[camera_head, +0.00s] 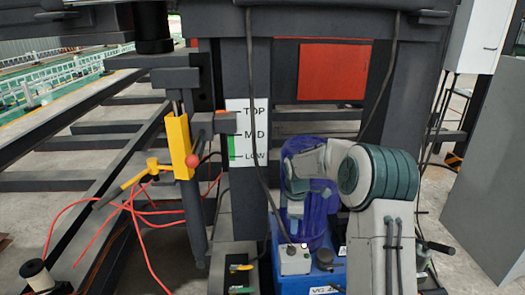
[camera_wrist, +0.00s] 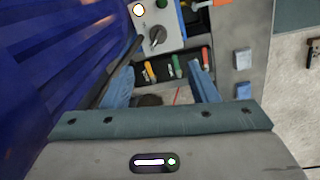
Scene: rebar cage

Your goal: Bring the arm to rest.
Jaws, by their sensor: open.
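My arm (camera_head: 378,178) is folded at the right of the head view, its grey and teal links in front of a blue machine. My gripper (camera_wrist: 163,85) shows in the wrist view with its two blue fingers spread apart and nothing between them. It points towards a grey panel with small coloured-handled tools and a control box. In the head view I cannot make out the fingers; they are hidden by the arm or the blue machine.
A control box (camera_head: 295,259) with a knob sits on the blue machine (camera_head: 320,280). A deep-blue ribbed body (camera_wrist: 55,65) fills the wrist view's left side, close to my gripper. A dark post with a TOP/MID/LOW label (camera_head: 247,132) and a yellow lever mechanism (camera_head: 178,145) stand left.

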